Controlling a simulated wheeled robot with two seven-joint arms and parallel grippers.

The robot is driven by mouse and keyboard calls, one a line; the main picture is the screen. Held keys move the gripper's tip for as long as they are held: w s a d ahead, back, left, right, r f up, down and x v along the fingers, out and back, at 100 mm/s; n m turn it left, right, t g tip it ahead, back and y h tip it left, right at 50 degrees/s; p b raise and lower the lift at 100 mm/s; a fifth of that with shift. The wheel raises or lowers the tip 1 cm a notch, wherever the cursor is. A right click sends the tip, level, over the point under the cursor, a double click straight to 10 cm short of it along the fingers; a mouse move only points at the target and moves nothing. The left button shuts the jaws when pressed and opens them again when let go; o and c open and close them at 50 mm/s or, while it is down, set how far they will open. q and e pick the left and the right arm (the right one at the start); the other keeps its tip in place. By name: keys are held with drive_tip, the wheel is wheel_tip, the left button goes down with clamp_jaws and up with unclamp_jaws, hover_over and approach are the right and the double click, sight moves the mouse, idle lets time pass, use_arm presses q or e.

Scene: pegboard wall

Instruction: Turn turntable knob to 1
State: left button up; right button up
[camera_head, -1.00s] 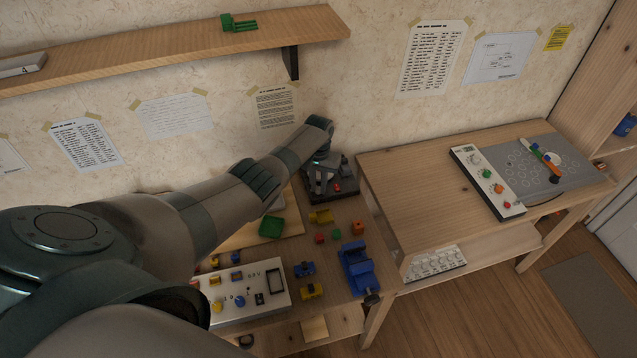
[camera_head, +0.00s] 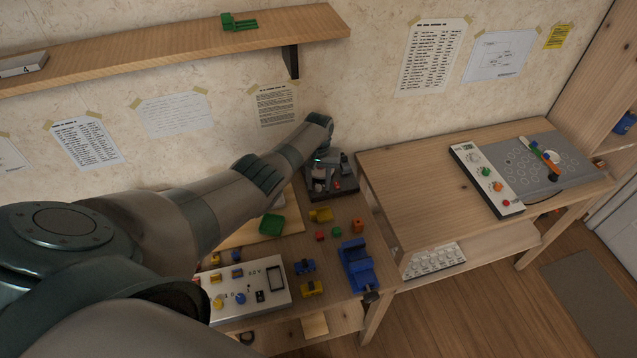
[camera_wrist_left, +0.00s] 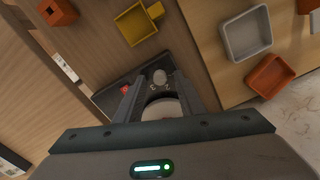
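The turntable is a dark square base (camera_head: 345,193) at the back right of the left table, by the wall. In the left wrist view its dark base (camera_wrist_left: 112,92) carries a pale round disc (camera_wrist_left: 163,108), a light grey knob (camera_wrist_left: 160,77) and a red part (camera_wrist_left: 125,89). My left gripper (camera_head: 330,172) is over the turntable. In the left wrist view its fingers (camera_wrist_left: 157,88) are apart, with the disc and grey knob showing between them. I cannot tell whether a finger touches the knob, nor read any marks. My right gripper is not in view.
A white control panel (camera_head: 245,290) is in front. The right table (camera_head: 405,185) holds another panel (camera_head: 487,180) and a grey board. A shelf (camera_head: 170,50) hangs above.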

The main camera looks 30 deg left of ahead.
sight(319, 187)
use_arm(q)
drive_tip(key=shift+s, duration=0.1)
drive_tip(key=shift+r, duration=0.8)
wheel_tip(319, 187, up, 16)
drive_tip(key=b, duration=0.2)
drive_tip(key=shift+d+f, duration=0.1)
drive_tip(key=shift+f, duration=0.1)
idle(0.4)
